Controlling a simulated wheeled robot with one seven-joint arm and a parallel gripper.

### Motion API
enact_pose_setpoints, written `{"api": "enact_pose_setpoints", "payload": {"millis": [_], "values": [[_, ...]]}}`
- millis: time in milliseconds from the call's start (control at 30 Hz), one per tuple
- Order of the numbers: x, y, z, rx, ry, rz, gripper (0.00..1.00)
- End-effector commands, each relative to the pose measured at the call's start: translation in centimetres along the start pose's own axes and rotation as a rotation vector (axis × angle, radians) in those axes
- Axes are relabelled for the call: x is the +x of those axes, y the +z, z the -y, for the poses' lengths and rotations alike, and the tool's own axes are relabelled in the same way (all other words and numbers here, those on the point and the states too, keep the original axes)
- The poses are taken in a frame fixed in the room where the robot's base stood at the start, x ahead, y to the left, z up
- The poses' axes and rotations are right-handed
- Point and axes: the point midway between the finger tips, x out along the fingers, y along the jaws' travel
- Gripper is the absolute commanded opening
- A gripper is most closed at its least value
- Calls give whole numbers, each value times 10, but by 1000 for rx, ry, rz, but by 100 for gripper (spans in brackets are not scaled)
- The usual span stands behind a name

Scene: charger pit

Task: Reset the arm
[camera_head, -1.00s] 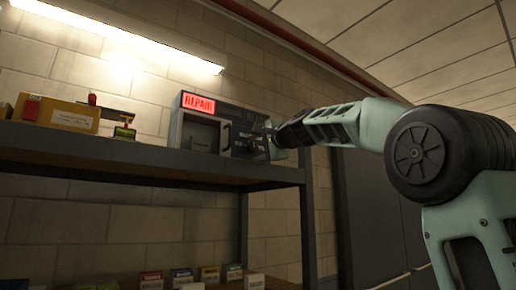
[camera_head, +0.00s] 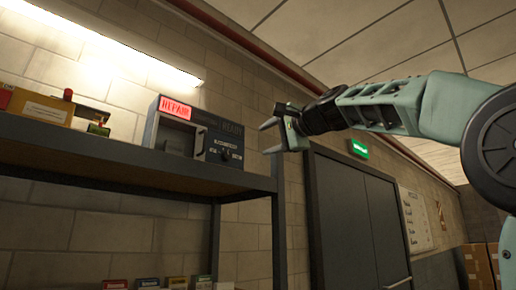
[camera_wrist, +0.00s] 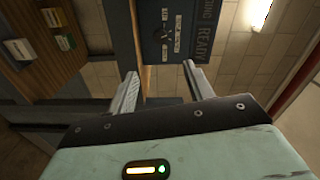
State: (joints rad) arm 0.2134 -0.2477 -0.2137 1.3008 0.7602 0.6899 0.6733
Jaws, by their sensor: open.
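My gripper (camera_head: 271,137) is open and empty in the head view, held in the air just right of the shelf's end. My arm reaches in from the right, stretched nearly level. In the wrist view my gripper (camera_wrist: 164,86) shows two spread fingers with nothing between them. Beyond the fingers is the dark control panel (camera_wrist: 168,32) of the repair box, with a knob and labels. The repair box (camera_head: 197,135) stands on the shelf to the left of my gripper, apart from it, with a red lit REPAIR sign.
The dark shelf (camera_head: 120,160) holds a yellow box (camera_head: 40,108) at left. Small boxes (camera_head: 147,283) stand on a lower level. Dark double doors (camera_head: 355,220) and a green exit sign (camera_head: 359,149) are to the right. Cardboard boxes (camera_head: 478,266) stand far right.

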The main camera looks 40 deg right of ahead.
Motion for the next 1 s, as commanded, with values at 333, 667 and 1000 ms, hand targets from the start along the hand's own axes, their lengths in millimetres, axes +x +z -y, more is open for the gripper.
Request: {"api": "enact_pose_setpoints", "payload": {"millis": [333,667,1000], "values": [[-8,0,0,0,1,1,52],[-7,0,0,0,1,1,52],[46,78,-82,-107,169,180,52]]}}
